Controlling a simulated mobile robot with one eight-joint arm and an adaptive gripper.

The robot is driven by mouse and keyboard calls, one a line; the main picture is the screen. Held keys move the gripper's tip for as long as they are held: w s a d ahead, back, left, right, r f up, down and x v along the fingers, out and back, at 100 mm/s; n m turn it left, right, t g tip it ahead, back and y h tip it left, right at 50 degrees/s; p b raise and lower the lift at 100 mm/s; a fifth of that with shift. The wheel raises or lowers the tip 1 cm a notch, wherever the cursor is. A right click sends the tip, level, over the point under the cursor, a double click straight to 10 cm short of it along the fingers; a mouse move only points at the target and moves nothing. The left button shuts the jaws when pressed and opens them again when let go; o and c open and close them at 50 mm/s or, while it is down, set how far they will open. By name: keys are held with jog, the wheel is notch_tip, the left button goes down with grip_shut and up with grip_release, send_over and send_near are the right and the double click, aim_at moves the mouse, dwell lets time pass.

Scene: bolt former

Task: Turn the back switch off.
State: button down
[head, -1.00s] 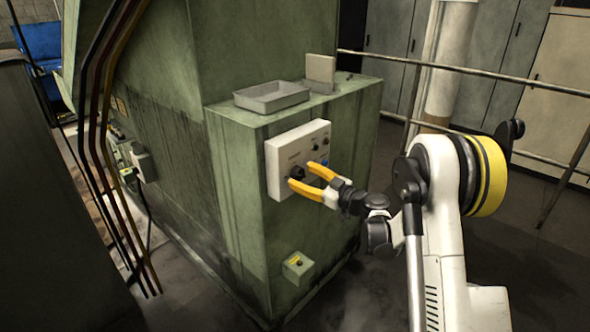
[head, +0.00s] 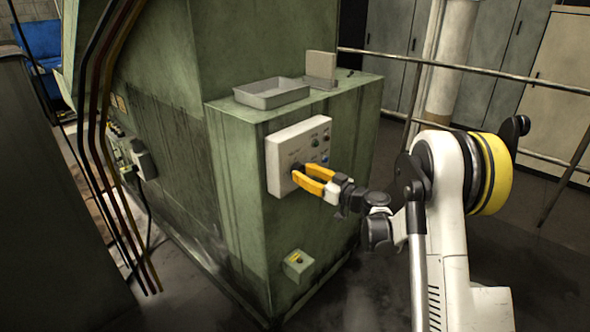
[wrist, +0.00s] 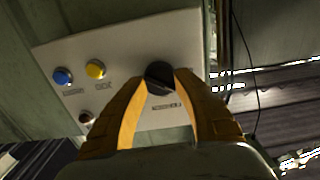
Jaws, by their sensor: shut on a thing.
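The switch is a black rotary knob (wrist: 160,75) on a pale control panel (head: 283,148) fixed to the green machine's box. In the head view the knob is mostly hidden by the fingers. My gripper (head: 301,178) has yellow fingers and is at the lower left part of the panel. In the wrist view my gripper (wrist: 160,88) has its two fingertips on either side of the knob, shut on it. A label sits below the knob; its text is too blurred to read.
Blue (wrist: 63,76) and yellow (wrist: 95,69) buttons are on the same panel, beside the knob. A grey tray (head: 271,95) lies on top of the box. A railing (head: 470,70) runs behind my arm.

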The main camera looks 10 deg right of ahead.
jog(key=n+b, duration=0.1)
jog(key=n, duration=0.6)
jog(key=shift+n+b, duration=0.3)
jog(key=shift+b, duration=0.05)
jog(key=c, duration=0.9)
grip_release()
jog(key=shift+w+a, duration=0.1)
jog(key=shift+o, duration=0.2)
jog(key=v, duration=0.8)
jog(key=shift+b, duration=0.4)
